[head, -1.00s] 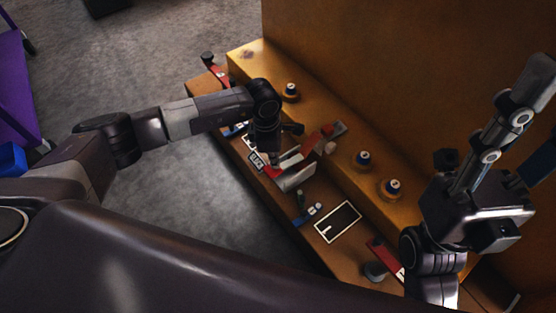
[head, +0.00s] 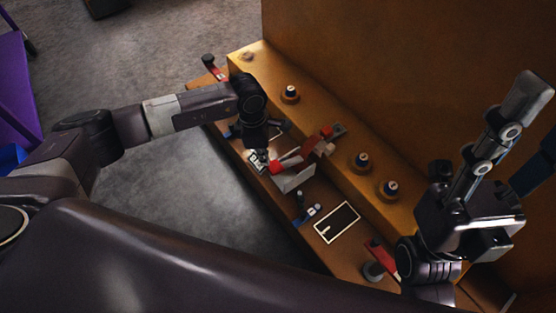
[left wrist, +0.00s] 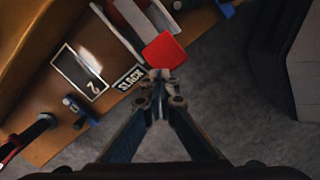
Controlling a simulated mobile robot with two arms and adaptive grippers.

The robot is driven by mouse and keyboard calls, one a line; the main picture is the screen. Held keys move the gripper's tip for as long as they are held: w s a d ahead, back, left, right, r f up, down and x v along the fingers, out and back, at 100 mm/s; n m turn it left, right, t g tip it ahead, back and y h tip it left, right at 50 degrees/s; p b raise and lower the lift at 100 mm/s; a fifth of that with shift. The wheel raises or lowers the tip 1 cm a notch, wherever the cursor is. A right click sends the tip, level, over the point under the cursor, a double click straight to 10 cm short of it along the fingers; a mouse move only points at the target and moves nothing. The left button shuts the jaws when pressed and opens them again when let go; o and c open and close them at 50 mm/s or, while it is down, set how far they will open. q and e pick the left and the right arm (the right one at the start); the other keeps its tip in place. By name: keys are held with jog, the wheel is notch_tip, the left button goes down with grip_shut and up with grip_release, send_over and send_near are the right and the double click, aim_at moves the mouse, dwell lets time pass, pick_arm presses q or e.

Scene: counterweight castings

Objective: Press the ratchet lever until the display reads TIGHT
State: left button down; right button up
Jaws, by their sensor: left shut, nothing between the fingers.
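The lever's red end pad (left wrist: 164,51) is at the top centre of the left wrist view, at the end of a pale bar. In the head view the red pad (head: 277,168) is beside a grey block. The small display (left wrist: 129,78) reads SLACK; in the head view (head: 257,161) it is partly hidden. My left gripper (left wrist: 160,80) is shut and empty, its tips at the pad's near edge; I cannot tell whether they touch. In the head view it (head: 263,153) points down over the bench. My right arm stands at the right; its finger state is unclear.
A dark white-framed plate marked 2 (left wrist: 79,73) lies beside the display. Knobs (head: 289,94) line the raised ledge. Grey floor is open at left.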

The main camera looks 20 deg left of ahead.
pick_arm(q)
notch_tip(320, 180, up, 10)
jog(key=a, duration=0.1)
jog(key=shift+r, duration=0.2)
jog(key=shift+s+f, duration=0.1)
jog(key=shift+s, duration=0.1)
dwell(0.6)
